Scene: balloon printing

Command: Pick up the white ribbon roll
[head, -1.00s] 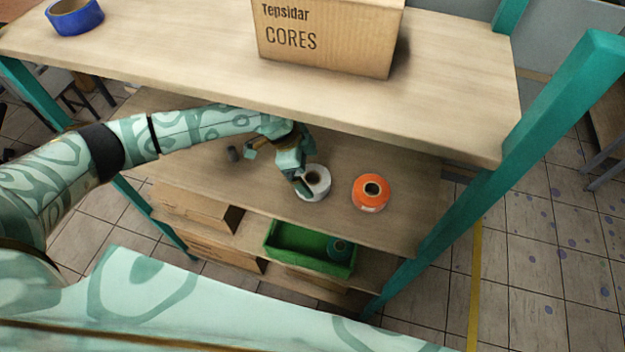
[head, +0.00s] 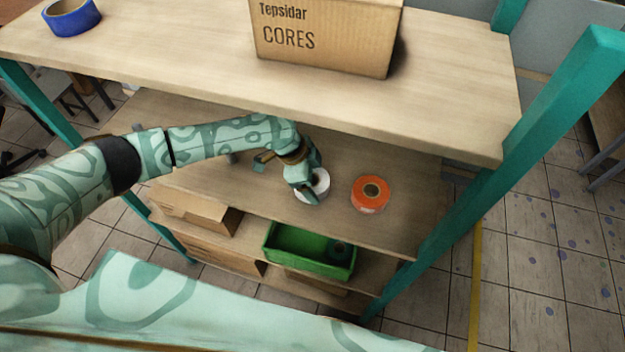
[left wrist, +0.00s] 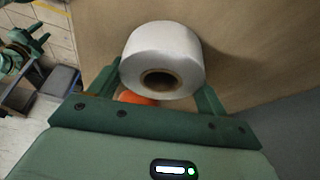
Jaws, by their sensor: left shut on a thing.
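The white ribbon roll (head: 322,186) is on the second shelf (head: 235,193), partly hidden by my left gripper (head: 308,190). In the left wrist view the roll (left wrist: 160,48) sits between the two green fingers, with its dark core hole facing the camera. My left gripper (left wrist: 160,88) is shut on the roll, one finger on each side. From these views I cannot tell whether the roll still touches the shelf. My right gripper is not in view.
An orange roll (head: 370,201) stands just right of the white one. The top shelf (head: 440,110) overhangs my left arm and carries a cardboard box (head: 330,45) and a blue roll (head: 72,22). A green bin (head: 300,262) is on the shelf below. A teal post (head: 500,175) stands right.

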